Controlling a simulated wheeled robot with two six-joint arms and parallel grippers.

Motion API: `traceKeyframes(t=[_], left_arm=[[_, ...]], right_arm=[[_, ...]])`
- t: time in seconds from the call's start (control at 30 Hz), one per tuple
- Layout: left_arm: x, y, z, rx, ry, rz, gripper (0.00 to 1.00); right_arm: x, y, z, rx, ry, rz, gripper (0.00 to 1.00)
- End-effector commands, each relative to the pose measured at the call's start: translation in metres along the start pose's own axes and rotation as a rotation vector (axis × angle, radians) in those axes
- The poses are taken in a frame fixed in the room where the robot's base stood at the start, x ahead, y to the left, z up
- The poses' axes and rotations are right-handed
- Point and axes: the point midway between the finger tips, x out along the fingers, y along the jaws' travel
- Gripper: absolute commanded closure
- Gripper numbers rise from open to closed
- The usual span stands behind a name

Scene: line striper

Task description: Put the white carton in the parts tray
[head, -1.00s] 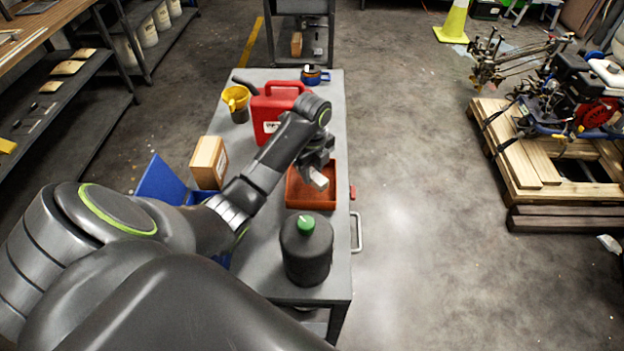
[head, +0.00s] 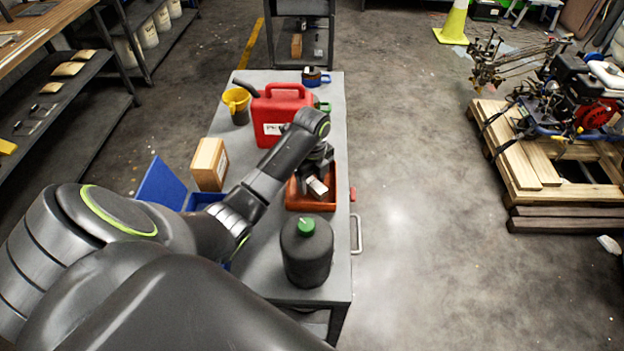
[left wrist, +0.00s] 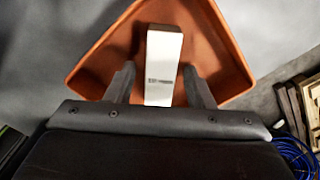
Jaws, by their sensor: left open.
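The white carton (head: 317,187) is in the orange-red parts tray (head: 342,190) on the grey cart, below my left gripper (head: 318,178). In the left wrist view, the carton (left wrist: 163,62) lies between the two spread fingers of my left gripper (left wrist: 160,85), with a gap on each side. The tray's orange walls (left wrist: 88,55) surround it there. My left gripper is open. The arm and gripper hide part of the tray in the head view, and I cannot tell whether the carton rests fully on the tray floor. My right gripper is not in view.
A dark jug with a green cap (head: 306,252) stands just in front of the tray. A red fuel can (head: 275,115) stands behind it. A tan box (head: 210,163) and an open blue case (head: 160,187) are to the left. The cart's right side faces clear floor.

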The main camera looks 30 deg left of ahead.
Motion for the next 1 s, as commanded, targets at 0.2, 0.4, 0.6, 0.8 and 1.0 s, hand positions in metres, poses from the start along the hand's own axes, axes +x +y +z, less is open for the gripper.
traceKeyframes(t=[0.2, 0.4, 0.6, 0.8, 1.0], left_arm=[[-0.016, -0.001, 0.001, 0.001, -0.003, -0.004, 0.52], [-0.062, 0.000, 0.001, 0.000, -0.002, -0.002, 0.52], [-0.088, 0.000, 0.000, 0.000, 0.000, 0.000, 0.52], [-0.110, 0.000, 0.000, 0.000, 0.000, 0.000, 0.52], [-0.121, 0.000, 0.000, 0.000, 0.000, 0.000, 0.52]], right_arm=[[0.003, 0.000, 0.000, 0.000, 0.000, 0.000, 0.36], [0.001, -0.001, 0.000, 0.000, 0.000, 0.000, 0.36], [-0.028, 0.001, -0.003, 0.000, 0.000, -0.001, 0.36], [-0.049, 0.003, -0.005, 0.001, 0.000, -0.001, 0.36], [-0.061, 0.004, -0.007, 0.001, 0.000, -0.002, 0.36]])
